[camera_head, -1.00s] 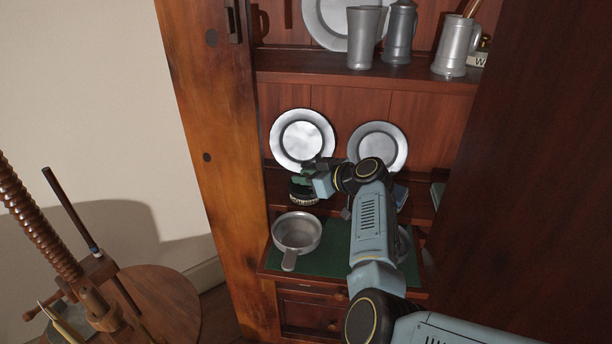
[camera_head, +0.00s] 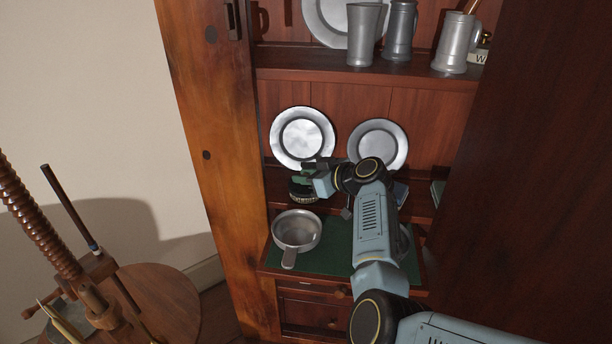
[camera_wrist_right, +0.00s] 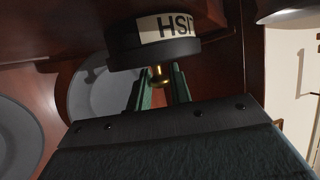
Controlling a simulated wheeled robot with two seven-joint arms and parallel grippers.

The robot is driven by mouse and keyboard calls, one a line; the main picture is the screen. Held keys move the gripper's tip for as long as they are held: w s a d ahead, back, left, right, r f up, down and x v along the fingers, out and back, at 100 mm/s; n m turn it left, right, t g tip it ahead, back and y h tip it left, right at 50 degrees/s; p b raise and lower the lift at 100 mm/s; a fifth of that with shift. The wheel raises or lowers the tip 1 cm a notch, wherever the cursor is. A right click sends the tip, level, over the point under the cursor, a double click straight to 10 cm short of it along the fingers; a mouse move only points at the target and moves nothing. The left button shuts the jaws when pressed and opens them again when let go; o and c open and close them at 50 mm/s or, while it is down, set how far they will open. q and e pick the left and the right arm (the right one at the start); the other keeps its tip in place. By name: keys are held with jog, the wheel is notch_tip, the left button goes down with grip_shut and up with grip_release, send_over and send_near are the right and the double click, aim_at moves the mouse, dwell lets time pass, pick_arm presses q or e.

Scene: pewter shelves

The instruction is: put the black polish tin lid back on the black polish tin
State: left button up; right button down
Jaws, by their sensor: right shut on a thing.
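The black polish tin (camera_head: 304,198) with its pale lettered label stands on the middle shelf, in front of the left plate. In the right wrist view, which looks upside down, the tin's label (camera_wrist_right: 168,27) reads partly "HSI". The black lid (camera_wrist_right: 152,54) lies against the tin's labelled side of the picture, in line with it. I cannot tell whether it is fully seated. My right gripper (camera_wrist_right: 160,76) is shut on the lid's small brass knob (camera_wrist_right: 159,72). In the head view the right gripper (camera_head: 309,172) is just above the tin and partly hides its top. My left gripper is not in view.
Two pewter plates (camera_head: 302,138) (camera_head: 378,145) lean behind the shelf. A pewter pan (camera_head: 296,231) sits on the green mat below. Tankards (camera_head: 455,43) stand on the shelf above. A tall wooden post (camera_head: 205,170) borders the left side.

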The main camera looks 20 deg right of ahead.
jog(key=c, duration=0.7)
grip_release()
jog(key=shift+r+p, duration=3)
jog(key=shift+r, duration=0.55)
jog(key=shift+f, duration=0.1)
